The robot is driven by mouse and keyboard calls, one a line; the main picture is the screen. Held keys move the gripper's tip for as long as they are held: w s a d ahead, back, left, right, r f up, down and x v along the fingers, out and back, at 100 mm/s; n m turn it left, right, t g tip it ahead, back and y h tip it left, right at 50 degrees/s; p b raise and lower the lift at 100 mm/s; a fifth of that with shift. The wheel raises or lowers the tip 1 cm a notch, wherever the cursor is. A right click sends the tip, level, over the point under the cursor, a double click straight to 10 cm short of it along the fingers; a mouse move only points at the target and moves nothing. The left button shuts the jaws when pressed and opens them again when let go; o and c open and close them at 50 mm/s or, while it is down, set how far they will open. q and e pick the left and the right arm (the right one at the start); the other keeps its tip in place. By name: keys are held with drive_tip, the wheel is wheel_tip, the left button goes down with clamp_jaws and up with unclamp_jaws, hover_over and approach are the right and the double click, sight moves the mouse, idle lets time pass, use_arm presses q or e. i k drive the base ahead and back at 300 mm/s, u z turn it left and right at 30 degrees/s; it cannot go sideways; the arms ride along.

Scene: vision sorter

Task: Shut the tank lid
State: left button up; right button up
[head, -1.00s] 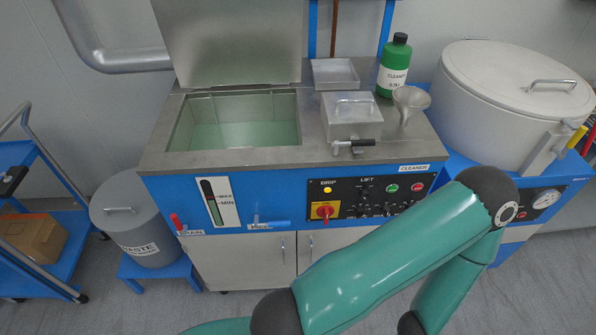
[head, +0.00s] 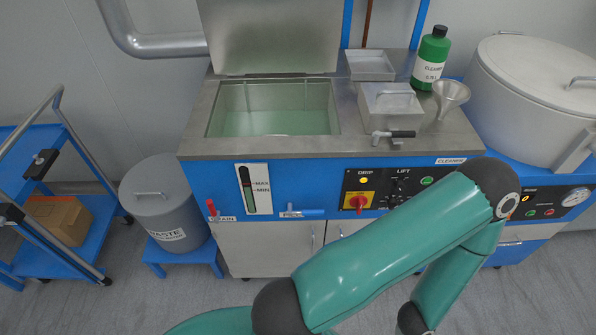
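The tank (head: 195,125) is a steel-topped basin set in a blue cabinet, with pale green liquid inside. Its steel lid (head: 270,38) stands open, raised upright at the back edge of the tank; its top runs out of the picture. A green arm of mine crosses the lower right of the head view, in front of the cabinet. Neither gripper is in view.
On the steel top right of the tank are a lidded metal box (head: 388,104), a shallow tray (head: 370,66), a green cleaner bottle (head: 431,60) and a funnel (head: 447,97). A waste bin (head: 165,205) and a blue cart (head: 88,235) stand left. Floor between cart and cabinet is partly clear.

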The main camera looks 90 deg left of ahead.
sight(243, 36)
drive_tip(key=k, duration=2.7)
drive_tip(key=u, duration=1.5)
drive_tip(key=i, duration=1.05)
drive_tip(key=z, duration=1.35)
